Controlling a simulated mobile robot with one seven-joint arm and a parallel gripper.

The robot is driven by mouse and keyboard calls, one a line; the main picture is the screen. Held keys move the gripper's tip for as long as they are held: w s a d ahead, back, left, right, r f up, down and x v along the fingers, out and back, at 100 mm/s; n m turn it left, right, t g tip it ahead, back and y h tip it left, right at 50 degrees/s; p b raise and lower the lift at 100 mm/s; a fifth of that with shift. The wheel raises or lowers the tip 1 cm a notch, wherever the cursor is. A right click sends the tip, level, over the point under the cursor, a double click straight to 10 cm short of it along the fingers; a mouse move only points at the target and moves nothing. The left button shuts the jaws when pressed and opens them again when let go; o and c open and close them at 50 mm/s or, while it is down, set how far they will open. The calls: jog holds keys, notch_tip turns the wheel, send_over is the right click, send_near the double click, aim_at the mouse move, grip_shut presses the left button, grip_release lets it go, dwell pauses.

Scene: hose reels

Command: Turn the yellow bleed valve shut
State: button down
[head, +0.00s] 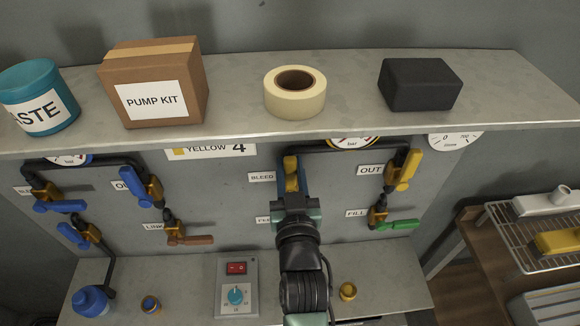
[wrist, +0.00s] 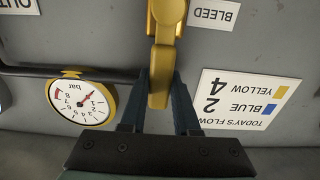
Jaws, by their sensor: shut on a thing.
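The yellow bleed valve (head: 291,168) is on the grey panel beside the BLEED label (head: 261,177), at the left end of the dark pipe. In the head view its lever looks roughly upright. My gripper (head: 292,185) is at the lever, with a finger on each side. In the wrist view, which is upside down, the yellow lever (wrist: 159,88) runs from the top edge down between my gripper's fingers (wrist: 160,105), which are shut on it. My gripper and arm hide the valve's lower part and the panel below it.
A yellow OUT valve (head: 408,172) and a green FILL valve (head: 395,225) are to the right. Blue and brown valves are to the left. A shelf (head: 235,105) overhangs the panel. A switch box (head: 237,287) stands on the ledge below. A yellow-rimmed gauge (wrist: 83,100) is near the lever.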

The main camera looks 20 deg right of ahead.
dwell(0.4)
jog(key=d+m+b, duration=0.2)
jog(key=m, duration=0.1)
jog(key=s+d+f+m+b, duration=0.1)
jog(key=m, duration=0.1)
jog(key=d+m+b, duration=0.1)
jog(key=d+f+m+b, duration=0.1)
jog(key=m, duration=0.1)
jog(key=shift+s+f+m, duration=0.15)
jog(key=shift+s+m, duration=0.05)
jog(key=shift+m, duration=0.1)
jog(key=m, duration=0.1)
jog(key=d+f+m+b, duration=0.1)
jog(key=m, duration=0.1)
jog(key=f+m, duration=0.1)
jog(key=shift+s+d+f+m+b, duration=0.15)
jog(key=shift+s+d+m+b, duration=0.1)
jog(key=shift+d+m+b, duration=0.1)
jog(key=shift+s+d+f+m, duration=0.1)
jog(key=shift+d+f+m, duration=0.1)
jog(key=shift+f+m, duration=0.75)
jog(key=shift+f+m+b, duration=0.25)
jog(key=shift+f+m, duration=0.05)
jog(key=shift+m, duration=0.4)
jog(key=shift+f+m+b, duration=0.2)
jog(key=shift+f+m, duration=0.05)
jog(key=shift+m, duration=0.45)
jog(key=shift+f, duration=0.1)
